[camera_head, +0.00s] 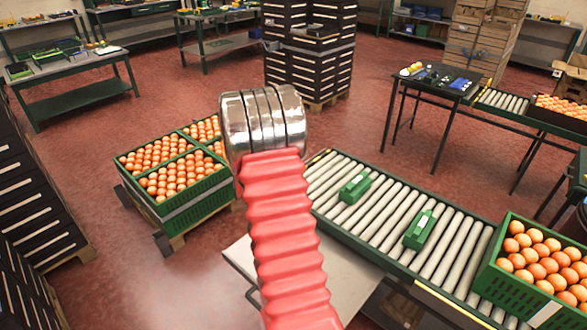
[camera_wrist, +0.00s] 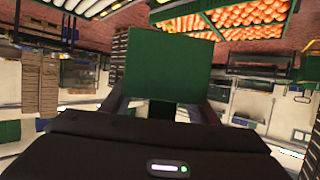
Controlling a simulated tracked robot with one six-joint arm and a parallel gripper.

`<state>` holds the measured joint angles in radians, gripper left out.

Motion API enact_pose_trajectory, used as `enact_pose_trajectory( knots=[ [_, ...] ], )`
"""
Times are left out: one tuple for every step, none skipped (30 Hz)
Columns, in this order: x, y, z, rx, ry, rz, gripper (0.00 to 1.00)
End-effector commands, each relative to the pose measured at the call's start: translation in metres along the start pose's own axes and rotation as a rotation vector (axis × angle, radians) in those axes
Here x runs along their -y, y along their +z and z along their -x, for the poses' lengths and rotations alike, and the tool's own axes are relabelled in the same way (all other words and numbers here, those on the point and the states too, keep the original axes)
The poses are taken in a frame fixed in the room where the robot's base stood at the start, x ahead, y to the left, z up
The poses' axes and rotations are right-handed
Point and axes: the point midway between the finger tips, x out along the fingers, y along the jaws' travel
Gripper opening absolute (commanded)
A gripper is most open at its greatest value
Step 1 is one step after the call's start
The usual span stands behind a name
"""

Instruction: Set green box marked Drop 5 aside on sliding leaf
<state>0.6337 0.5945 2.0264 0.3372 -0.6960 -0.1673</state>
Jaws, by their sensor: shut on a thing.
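In the wrist view my gripper (camera_wrist: 164,102) is shut on a green box (camera_wrist: 168,68), whose plain face fills the middle of the picture between the dark fingers. No marking shows on that face, so I cannot read Drop 5. In the head view the gripper and held box are hidden behind my red-sleeved arm. The pale sliding leaf (camera_head: 345,283) sticks out from the near side of the roller conveyor. Its visible part is bare; my arm covers some of it.
Two other green boxes (camera_head: 355,188) (camera_head: 419,230) lie on the roller conveyor (camera_head: 385,222). A green crate of oranges (camera_head: 505,283) stands at its right end. A larger green orange bin (camera_head: 190,205) stands left of my arm. Stacked black crates (camera_head: 308,62) stand behind.

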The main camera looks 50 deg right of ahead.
Motion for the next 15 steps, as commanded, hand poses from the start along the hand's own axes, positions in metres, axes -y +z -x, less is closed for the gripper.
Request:
enact_pose_trajectory(
  knots=[
    [0.024,-0.002,0.011,-0.002,-0.039,0.014,0.24],
    [0.036,-0.003,0.016,-0.002,-0.061,0.023,0.24],
    [0.053,-0.003,0.025,-0.001,-0.090,0.034,0.24],
    [0.065,-0.003,0.031,-0.001,-0.111,0.042,0.24],
    [0.077,-0.003,0.038,-0.001,-0.133,0.052,0.24],
    [0.093,-0.002,0.047,0.001,-0.163,0.064,0.24],
    [0.105,-0.002,0.054,0.001,-0.184,0.072,0.24],
    [0.117,-0.002,0.062,0.001,-0.207,0.081,0.24],
    [0.132,0.000,0.072,0.002,-0.237,0.093,0.24],
    [0.143,0.000,0.081,0.002,-0.258,0.101,0.24],
    [0.154,0.001,0.089,0.003,-0.281,0.111,0.24],
    [0.169,0.003,0.100,0.003,-0.311,0.123,0.24],
    [0.179,0.004,0.109,0.004,-0.333,0.132,0.24],
    [0.190,0.005,0.118,0.004,-0.355,0.141,0.24],
    [0.203,0.007,0.130,0.005,-0.386,0.153,0.24]
  ],
)
